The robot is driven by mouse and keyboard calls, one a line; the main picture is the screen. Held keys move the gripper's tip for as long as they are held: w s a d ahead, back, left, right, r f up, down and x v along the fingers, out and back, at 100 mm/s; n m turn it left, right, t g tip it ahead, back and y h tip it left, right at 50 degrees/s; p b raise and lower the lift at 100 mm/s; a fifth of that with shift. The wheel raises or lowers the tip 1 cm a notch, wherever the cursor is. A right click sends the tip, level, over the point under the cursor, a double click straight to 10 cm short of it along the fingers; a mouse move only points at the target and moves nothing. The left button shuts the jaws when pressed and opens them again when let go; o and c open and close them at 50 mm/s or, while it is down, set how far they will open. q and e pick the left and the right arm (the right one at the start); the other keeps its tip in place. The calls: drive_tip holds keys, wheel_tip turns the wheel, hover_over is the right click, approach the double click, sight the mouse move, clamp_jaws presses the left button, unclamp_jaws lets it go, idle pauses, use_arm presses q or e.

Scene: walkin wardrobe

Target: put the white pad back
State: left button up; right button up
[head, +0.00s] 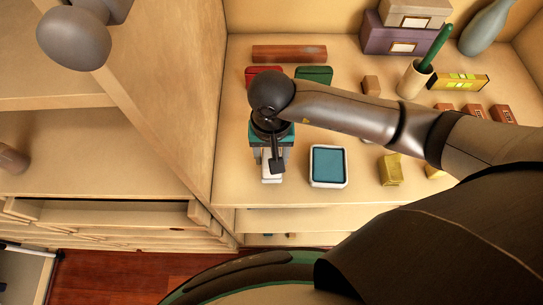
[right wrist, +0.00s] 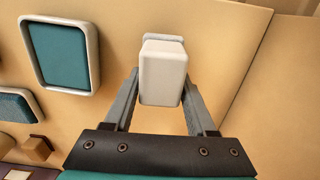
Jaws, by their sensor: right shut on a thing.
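My right gripper (head: 271,160) points down over the front left of the shelf board. It is shut on a plain white block (head: 270,178). In the right wrist view the two fingers (right wrist: 162,88) press on the sides of this white block (right wrist: 163,75), and a slightly wider pale edge shows behind its far end. A white-rimmed pad with a teal face (head: 328,168) lies flat just right of the gripper, apart from it. It also shows at the upper left of the right wrist view (right wrist: 60,52). My left gripper is not in view.
A red case (head: 264,72) and a green case (head: 314,73) lie behind my right arm, before a brown bar (head: 289,53). Yellow blocks (head: 391,172) stand to the right. A cup (head: 414,80) and a yellow level (head: 458,82) stand farther back. A wooden panel (head: 170,90) bounds the left.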

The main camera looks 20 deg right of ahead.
drive_tip(key=shift+f, duration=0.75)
drive_tip(key=o, duration=1.2)
wheel_tip(320, 180, up, 12)
drive_tip(key=shift+r, duration=0.1)
